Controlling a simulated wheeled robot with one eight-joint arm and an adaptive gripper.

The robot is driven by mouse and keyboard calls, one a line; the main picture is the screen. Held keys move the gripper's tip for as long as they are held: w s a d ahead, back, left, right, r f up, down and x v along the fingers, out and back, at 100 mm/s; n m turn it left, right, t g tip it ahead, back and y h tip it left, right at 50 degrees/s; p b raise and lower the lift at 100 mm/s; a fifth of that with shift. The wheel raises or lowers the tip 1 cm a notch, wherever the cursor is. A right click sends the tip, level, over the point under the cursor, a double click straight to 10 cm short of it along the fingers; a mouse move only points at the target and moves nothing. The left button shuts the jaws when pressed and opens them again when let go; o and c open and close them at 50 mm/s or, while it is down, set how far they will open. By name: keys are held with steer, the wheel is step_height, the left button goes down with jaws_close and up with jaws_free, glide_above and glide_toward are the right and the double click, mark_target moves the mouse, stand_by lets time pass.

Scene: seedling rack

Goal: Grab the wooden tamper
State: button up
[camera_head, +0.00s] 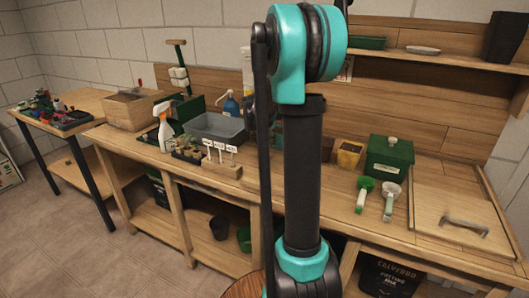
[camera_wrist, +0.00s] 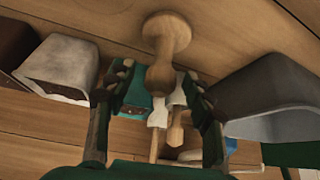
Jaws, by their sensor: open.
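The wooden tamper (camera_wrist: 167,35) shows at the top centre of the wrist view. Its wide round end is up in the picture against the wooden surface, and its narrow knobbed part points down. My gripper (camera_wrist: 157,74) is open, with one dark green finger on each side of the knobbed part. I see a gap on both sides, and contact is not clear. In the head view my arm covers the middle of the bench; neither the tamper nor my gripper can be made out there.
In the wrist view, a whitish pot (camera_wrist: 60,68) is left of the fingers and a grey tub (camera_wrist: 270,95) is close on the right. Wooden-handled tools (camera_wrist: 175,132) lie below the tamper. The head view shows a green box (camera_head: 390,158) and scoops (camera_head: 364,192) on the bench.

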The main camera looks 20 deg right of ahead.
jaws_close()
stand_by(0.3)
step_height(320, 180, up, 20)
stand_by(0.7)
steer(key=c, duration=0.6)
jaws_free()
steer(key=c, duration=0.5)
